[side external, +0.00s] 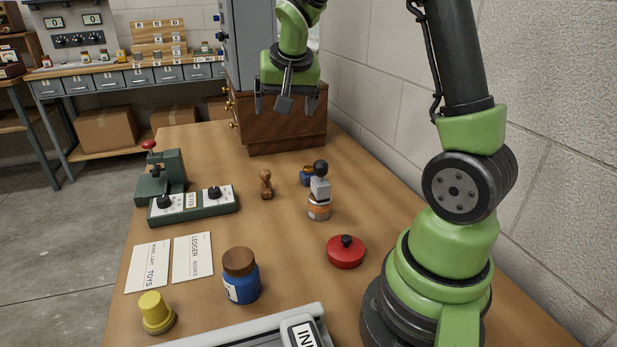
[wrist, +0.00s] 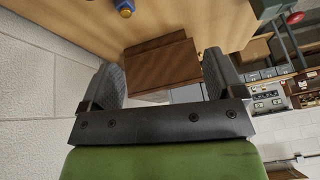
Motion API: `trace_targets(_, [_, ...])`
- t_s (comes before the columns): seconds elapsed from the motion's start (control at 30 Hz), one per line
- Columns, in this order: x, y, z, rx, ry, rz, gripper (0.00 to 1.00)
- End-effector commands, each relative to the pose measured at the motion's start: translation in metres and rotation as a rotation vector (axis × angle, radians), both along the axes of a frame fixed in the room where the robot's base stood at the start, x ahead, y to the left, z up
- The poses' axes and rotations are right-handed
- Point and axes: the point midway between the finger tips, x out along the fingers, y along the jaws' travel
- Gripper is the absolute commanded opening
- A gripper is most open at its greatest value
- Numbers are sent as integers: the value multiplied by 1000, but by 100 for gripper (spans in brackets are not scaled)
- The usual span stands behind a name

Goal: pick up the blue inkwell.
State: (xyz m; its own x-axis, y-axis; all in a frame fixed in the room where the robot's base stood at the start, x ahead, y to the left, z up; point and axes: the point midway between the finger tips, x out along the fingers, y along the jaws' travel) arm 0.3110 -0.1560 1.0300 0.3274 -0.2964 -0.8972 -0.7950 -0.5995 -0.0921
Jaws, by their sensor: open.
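The small blue inkwell (side external: 306,177) stands on the wooden table, partly hidden behind a grey stamp with a dark knob (side external: 320,186). A blue piece with a brass-coloured part, which looks like the inkwell (wrist: 124,10), shows at the top edge of the wrist view, partly cut off. My gripper (side external: 286,106) is open and empty, raised above the table in front of the wooden drawer cabinet, beyond the inkwell and higher than it. In the wrist view my gripper (wrist: 160,68) has its two fingers wide apart with nothing between them.
A wooden drawer cabinet (side external: 285,130) stands at the table's far end. Near the inkwell are a brown stamp (side external: 266,185) and a red lidded pot (side external: 346,252). A larger blue jar with brown lid (side external: 242,283) stands nearer. A wall (side external: 400,130) runs along the right.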

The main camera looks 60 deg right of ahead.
Motion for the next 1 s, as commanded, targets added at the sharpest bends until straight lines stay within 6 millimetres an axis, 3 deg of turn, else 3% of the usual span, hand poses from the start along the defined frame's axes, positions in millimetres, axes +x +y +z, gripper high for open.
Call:
trace_targets(0.1, [14, -47, -47, -13, 47, -103, 87])
trace_targets(0.3, [16, -99, -110, -21, 85, -215, 87])
trace_targets(0.7, [18, -128, -167, -21, 96, -255, 87])
trace_targets(1.0, [23, -140, -192, -21, 95, -253, 87])
